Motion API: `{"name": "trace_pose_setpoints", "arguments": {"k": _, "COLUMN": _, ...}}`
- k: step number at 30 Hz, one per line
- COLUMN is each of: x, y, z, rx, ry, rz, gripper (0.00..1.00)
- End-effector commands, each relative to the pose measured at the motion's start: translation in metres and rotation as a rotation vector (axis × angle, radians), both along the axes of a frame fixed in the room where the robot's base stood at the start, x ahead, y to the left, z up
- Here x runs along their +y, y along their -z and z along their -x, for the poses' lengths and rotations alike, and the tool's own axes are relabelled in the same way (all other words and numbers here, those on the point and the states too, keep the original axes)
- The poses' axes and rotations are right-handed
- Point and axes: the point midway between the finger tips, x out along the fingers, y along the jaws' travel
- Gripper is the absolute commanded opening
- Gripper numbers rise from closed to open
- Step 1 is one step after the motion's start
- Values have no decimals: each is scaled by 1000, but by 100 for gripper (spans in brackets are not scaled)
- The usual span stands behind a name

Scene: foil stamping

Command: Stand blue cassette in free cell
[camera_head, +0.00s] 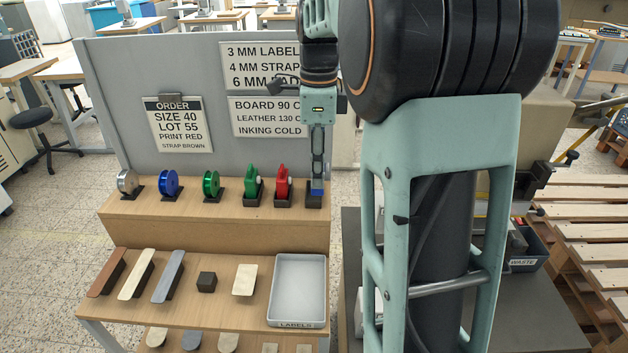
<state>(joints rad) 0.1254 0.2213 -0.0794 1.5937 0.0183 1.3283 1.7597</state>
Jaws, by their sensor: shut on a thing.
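My gripper (317,178) points down over the right end of the upper wooden shelf. It is shut on the blue cassette (317,191), of which only a small blue part shows below the fingers. The cassette is at the last black cell (313,202) in the row, to the right of the red cassette (281,184). I cannot tell whether it is seated in the cell or just above it. A green cassette (252,182) stands upright in its own cell further left.
Silver (127,182), blue (168,183) and green (211,184) reels stand left of the cassettes. A grey panel (110,110) with signs rises behind the shelf. The lower shelf holds strips, a dark block (207,281) and a labels tray (297,323).

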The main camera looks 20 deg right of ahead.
Motion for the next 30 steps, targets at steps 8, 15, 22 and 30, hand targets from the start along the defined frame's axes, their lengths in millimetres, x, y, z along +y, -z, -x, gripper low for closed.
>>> {"name": "trace_pose_setpoints", "arguments": {"k": 8, "x": -16, "y": 22, "z": -51, "rx": 1, "ry": 1, "rz": 0, "gripper": 12}}
{"name": "trace_pose_setpoints", "arguments": {"k": 15, "x": -26, "y": 60, "z": -85, "rx": 3, "ry": 1, "rz": -1, "gripper": 12}}
{"name": "trace_pose_setpoints", "arguments": {"k": 22, "x": -30, "y": 79, "z": -101, "rx": -1, "ry": 0, "rz": 0, "gripper": 12}}
{"name": "trace_pose_setpoints", "arguments": {"k": 30, "x": -32, "y": 102, "z": -106, "rx": 2, "ry": 1, "rz": 0, "gripper": 12}}
